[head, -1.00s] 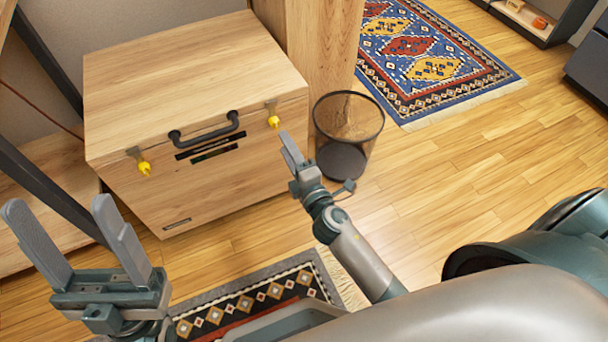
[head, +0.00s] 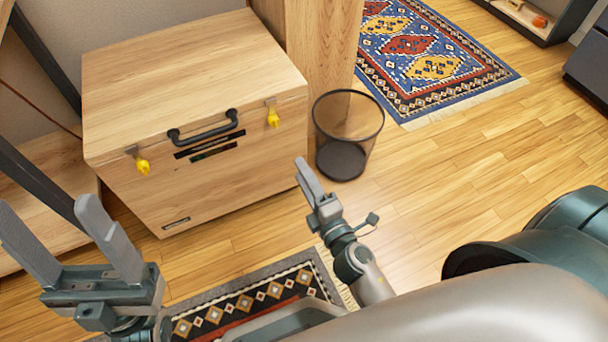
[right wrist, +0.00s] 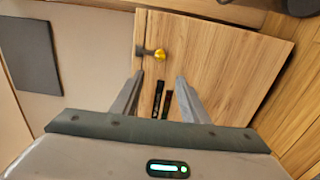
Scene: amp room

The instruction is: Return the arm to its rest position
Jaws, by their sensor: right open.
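My right gripper (head: 305,168) is in the middle of the head view, over the wood floor to the right of the wooden box and below the wire bin. Its fingers look nearly edge-on there. In the right wrist view my right gripper (right wrist: 158,78) has its two fingers apart with nothing between them, facing the box front. My left gripper (head: 47,203) is at the lower left of the head view. Its fingers are spread apart and empty.
The closed wooden box (head: 185,65) has a black handle (head: 203,130) and yellow-tipped latches (head: 273,118). A dark wire bin (head: 346,135) stands to its right. A patterned rug (head: 262,295) lies below; a blue rug (head: 430,60) lies farther back. Open floor (head: 460,170) is at the right.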

